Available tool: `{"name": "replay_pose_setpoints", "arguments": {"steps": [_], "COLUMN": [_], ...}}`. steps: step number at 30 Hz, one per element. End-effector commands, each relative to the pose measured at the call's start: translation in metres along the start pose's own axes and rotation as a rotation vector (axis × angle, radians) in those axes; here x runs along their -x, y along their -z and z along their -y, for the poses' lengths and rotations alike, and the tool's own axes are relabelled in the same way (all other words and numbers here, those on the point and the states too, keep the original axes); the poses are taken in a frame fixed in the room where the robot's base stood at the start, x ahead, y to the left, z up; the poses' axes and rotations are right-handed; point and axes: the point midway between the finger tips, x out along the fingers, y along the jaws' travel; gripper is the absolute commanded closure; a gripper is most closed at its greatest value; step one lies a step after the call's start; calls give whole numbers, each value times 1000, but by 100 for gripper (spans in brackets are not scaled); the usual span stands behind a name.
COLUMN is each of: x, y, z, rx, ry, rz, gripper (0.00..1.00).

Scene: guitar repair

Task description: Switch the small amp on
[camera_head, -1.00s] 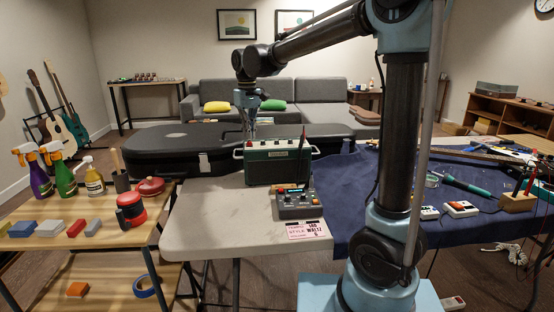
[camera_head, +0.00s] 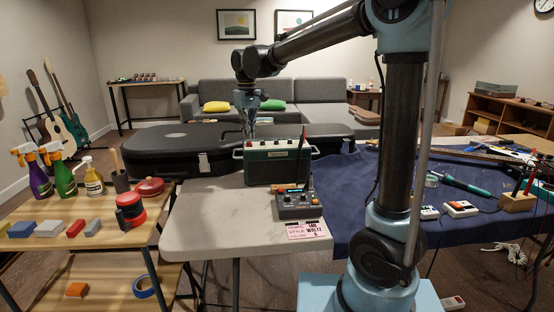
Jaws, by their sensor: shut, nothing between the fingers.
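The small amp (camera_head: 258,166), a dark green box with a pale trim line, a front grille and knobs along its top, stands upright on the light grey table (camera_head: 200,222). My gripper (camera_head: 250,134) points down at the amp's top from behind, near its left part. It is shut and empty. The fingertips are partly hidden at the amp's top edge, so I cannot tell whether they touch it. The amp's switch is too small to make out.
A grey pedal unit (camera_head: 298,206) with an upright dark rod stands in front of the amp, beside a pink-and-white card (camera_head: 308,230). A black guitar case (camera_head: 180,146) lies behind. A blue cloth (camera_head: 350,190) covers the right side. The table's left part is clear.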

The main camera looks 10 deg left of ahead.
Motion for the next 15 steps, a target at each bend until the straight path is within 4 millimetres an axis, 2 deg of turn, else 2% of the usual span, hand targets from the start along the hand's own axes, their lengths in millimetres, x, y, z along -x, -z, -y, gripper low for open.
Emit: {"name": "replay_pose_setpoints", "arguments": {"steps": [15], "x": [-6], "y": [0], "z": [0], "rx": [0], "ry": [0], "rz": [0], "gripper": [100]}}
